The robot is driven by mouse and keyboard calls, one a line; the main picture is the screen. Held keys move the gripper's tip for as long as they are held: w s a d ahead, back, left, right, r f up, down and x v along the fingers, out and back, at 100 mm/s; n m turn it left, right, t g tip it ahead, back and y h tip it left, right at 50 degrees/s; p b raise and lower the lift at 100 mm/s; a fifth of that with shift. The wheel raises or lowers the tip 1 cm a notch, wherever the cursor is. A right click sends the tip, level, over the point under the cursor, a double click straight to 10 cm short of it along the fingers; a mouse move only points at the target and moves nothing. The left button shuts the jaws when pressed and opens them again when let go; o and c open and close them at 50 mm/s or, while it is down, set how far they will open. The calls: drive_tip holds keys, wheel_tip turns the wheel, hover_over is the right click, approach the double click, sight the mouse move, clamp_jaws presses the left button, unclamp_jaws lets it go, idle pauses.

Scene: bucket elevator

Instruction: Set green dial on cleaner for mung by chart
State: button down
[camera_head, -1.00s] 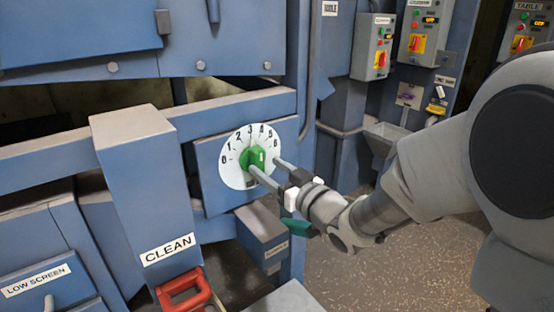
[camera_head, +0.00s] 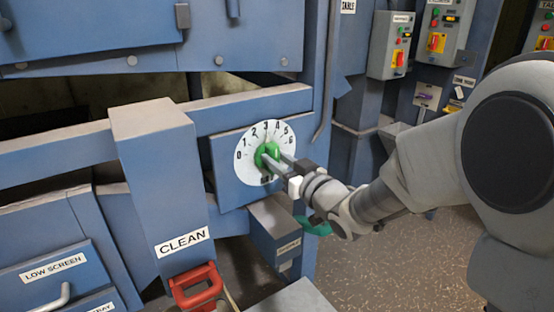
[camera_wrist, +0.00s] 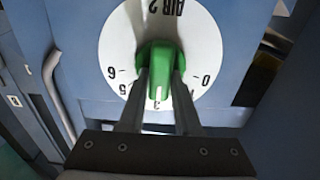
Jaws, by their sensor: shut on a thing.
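The green dial (camera_head: 267,153) sits at the middle of a round white scale plate (camera_head: 246,145) numbered 0 to 6, on the blue cleaner. In the wrist view the green dial (camera_wrist: 160,58) appears upside down, with "AIR 2" printed on its plate. A white line on its near end points about at 3. My gripper (camera_head: 273,158) is shut on the dial, one finger on each side. The wrist view shows the gripper fingertips (camera_wrist: 160,75) against the knob's sides. No chart shows in these views.
A blue chute labelled CLEAN (camera_head: 160,180) with a red handle (camera_head: 195,287) stands left of the dial. A LOW SCREEN drawer (camera_head: 60,280) is at the lower left. Switch boxes (camera_head: 392,45) hang at the back right. Speckled floor (camera_head: 400,260) lies open at the right.

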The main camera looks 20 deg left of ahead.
drive_tip(key=shift+s+a+n+b, duration=0.1)
drive_tip(key=shift+n+b, duration=2.4)
drive_tip(key=shift+b, duration=0.75)
drive_tip(key=c, duration=0.6)
unclamp_jaws()
